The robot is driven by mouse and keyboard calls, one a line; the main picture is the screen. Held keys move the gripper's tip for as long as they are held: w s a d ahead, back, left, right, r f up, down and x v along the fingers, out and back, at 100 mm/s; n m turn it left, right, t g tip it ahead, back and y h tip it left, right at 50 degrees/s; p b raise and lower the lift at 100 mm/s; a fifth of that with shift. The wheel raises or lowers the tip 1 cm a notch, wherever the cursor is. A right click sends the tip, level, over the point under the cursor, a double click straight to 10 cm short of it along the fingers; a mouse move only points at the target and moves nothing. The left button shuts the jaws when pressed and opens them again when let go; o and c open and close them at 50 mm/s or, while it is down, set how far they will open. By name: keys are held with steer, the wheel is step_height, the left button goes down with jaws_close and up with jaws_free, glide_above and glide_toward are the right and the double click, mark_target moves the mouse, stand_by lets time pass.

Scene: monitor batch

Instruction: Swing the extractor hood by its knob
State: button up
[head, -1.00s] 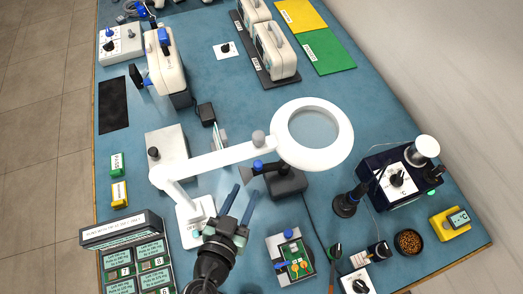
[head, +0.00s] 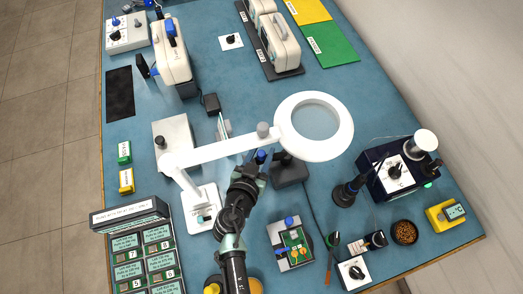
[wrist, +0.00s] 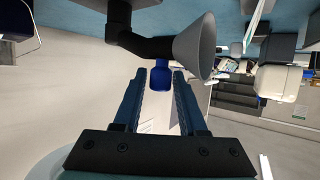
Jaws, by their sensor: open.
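The extractor hood is a dark bent arm with a grey cone (wrist: 197,46), seen close up in the wrist view. Its blue knob (wrist: 161,79) hangs below the arm, in line with the gap between my fingertips. In the head view the blue knob (head: 261,156) shows just beside the dark hood base (head: 290,171), and my gripper largely hides the cone. My gripper (wrist: 160,76) is open, with one finger on each side of the knob in the picture. I cannot tell whether either finger touches it.
A white magnifier lamp (head: 215,152) arches close by my gripper, with its ring (head: 345,128) to the right. A circuit board holder (head: 291,243) stands in front, and a soldering station (head: 395,170) at right.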

jaws_close()
stand_by(1.4)
